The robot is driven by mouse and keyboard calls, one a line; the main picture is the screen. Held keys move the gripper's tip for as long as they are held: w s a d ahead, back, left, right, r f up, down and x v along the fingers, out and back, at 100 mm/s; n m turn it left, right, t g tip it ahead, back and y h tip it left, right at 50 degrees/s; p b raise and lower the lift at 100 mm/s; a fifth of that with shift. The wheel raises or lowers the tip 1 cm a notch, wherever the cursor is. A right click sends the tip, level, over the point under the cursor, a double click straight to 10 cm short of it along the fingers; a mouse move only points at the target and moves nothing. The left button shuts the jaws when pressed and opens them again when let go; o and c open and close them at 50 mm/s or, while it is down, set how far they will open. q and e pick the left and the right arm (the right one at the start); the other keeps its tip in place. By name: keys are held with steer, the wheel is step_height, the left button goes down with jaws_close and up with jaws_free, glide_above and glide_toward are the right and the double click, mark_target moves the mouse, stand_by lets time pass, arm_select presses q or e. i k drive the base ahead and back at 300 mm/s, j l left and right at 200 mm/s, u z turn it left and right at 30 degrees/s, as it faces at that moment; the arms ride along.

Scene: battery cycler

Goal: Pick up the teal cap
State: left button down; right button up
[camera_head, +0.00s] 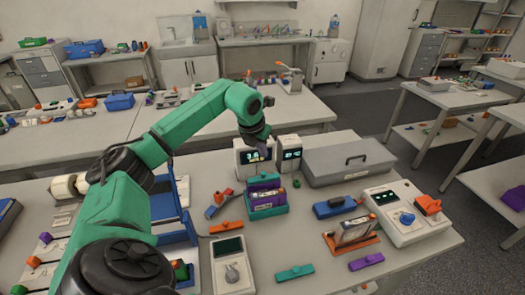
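A flat teal bar, which looks like the teal cap (295,272), lies near the front edge of the workbench (310,238), a little right of the middle. Nothing covers it. My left gripper (262,153) hangs at the end of the green arm, near a white box with a lit display, well behind and left of the teal cap. Its fingers are small and dark, so I cannot tell whether they are open or shut. My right gripper is not in view.
A purple bar (366,261) lies right of the teal cap, and an orange bar (226,227) lies left. An orange tray (350,243) holding a cell, a white meter (231,266), a teal holder (266,206) and a cycler (405,214) stand around. A grey case (345,168) stands behind.

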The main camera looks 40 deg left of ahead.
mark_target(296, 272)
steer(key=k+l, duration=1.2)
steer(key=l, duration=0.15)
